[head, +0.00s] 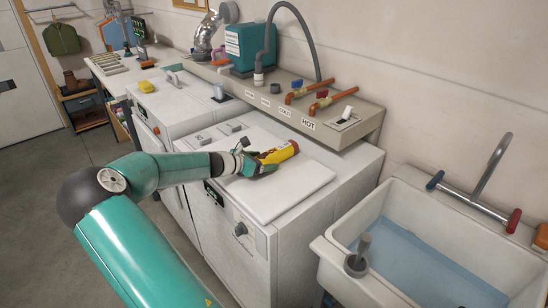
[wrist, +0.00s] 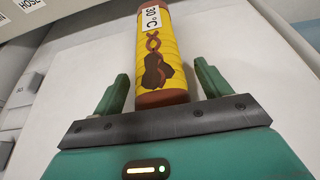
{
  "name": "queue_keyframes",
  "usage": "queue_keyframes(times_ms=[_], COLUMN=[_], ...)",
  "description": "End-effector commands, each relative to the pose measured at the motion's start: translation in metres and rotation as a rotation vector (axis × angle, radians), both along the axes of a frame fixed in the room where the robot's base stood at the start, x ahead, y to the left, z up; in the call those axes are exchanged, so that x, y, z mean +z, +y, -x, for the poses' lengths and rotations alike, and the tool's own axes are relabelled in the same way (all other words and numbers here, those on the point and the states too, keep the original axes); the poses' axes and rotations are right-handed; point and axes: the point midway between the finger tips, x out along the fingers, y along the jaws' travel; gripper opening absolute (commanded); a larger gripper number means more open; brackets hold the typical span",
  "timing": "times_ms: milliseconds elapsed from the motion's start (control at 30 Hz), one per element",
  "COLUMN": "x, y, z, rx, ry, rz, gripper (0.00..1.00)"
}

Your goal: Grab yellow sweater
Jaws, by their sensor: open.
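A rolled yellow sweater (head: 279,153) with brown ends lies on the white top of the nearer machine in the head view. In the wrist view, the sweater (wrist: 167,45) shows a white "30 °C" tag and a dark brown patch. My gripper (wrist: 162,84) is open, with one green finger on each side of the sweater's near end and gaps between. In the head view, my gripper (head: 262,166) is at the sweater's left end and hides part of it. I cannot tell whether it touches the sweater.
A ledge with copper taps (head: 306,91) and a grey hose runs behind the machine top (head: 305,190). A sink (head: 400,240) with water stands at the right. A small yellow item (head: 146,87) sits on the farther machine. Open floor (head: 45,200) lies to the left.

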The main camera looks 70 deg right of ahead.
Motion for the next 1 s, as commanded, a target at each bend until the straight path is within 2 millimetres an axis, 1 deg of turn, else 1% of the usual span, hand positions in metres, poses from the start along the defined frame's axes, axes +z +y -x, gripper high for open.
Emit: queue_keyframes(times_ms=[67,233,267,300,367,500,533,833,1000], x=[-0.002,-0.002,-0.002,-0.002,-0.002,-0.002,-0.002,0.001,0.013], y=[-0.003,-0.003,-0.003,-0.003,-0.003,-0.003,-0.003,-0.003,-0.004], z=[0.002,0.002,0.002,0.001,0.001,0.001,0.001,0.001,0.001], rx=[0.000,0.001,0.000,0.000,0.000,0.000,0.000,0.001,0.001], ry=[0.001,0.000,0.000,0.000,0.000,0.000,0.000,-0.001,-0.003], rz=[0.000,0.000,0.000,0.000,0.000,0.000,0.000,0.001,0.002], gripper=[0.76,0.76,0.72,0.65,0.53,0.25,0.21,0.21,0.21])
